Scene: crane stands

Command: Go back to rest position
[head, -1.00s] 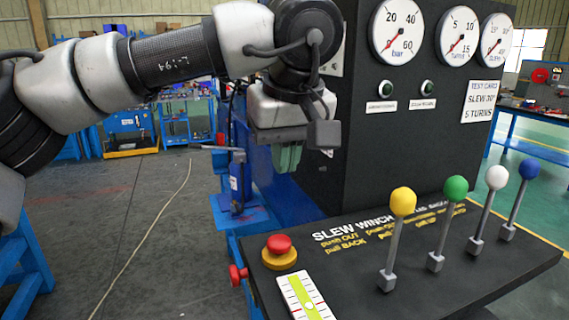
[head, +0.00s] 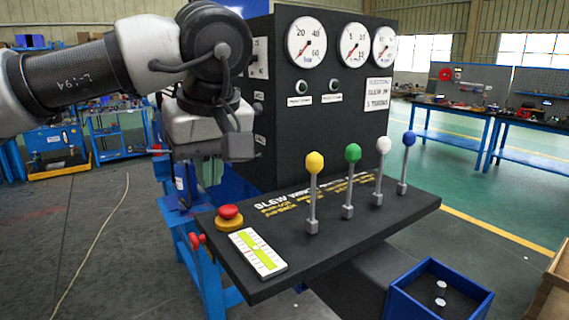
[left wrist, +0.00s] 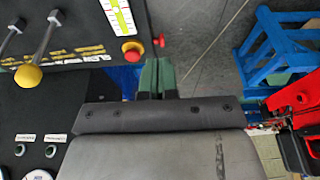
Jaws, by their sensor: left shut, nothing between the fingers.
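My left gripper (head: 211,172) hangs in front of the left side of the crane stand's black cabinet (head: 290,120) in the head view, fingers pointing down. Its green fingers also show in the left wrist view (left wrist: 156,75), side by side with nothing between them. It is shut and apart from the panel. The black control panel (head: 385,235) carries levers with a yellow knob (head: 315,162), a green knob (head: 353,152), a white knob (head: 384,145) and a blue knob (head: 409,138). All stand roughly upright. My right gripper is in neither view.
A red mushroom button (head: 229,212) and a level gauge (head: 258,254) sit on the panel's left end. A blue bin (head: 438,290) stands at the lower right. Blue workbenches (head: 450,105) stand behind. The grey floor (head: 100,250) at left is open, with a cable on it.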

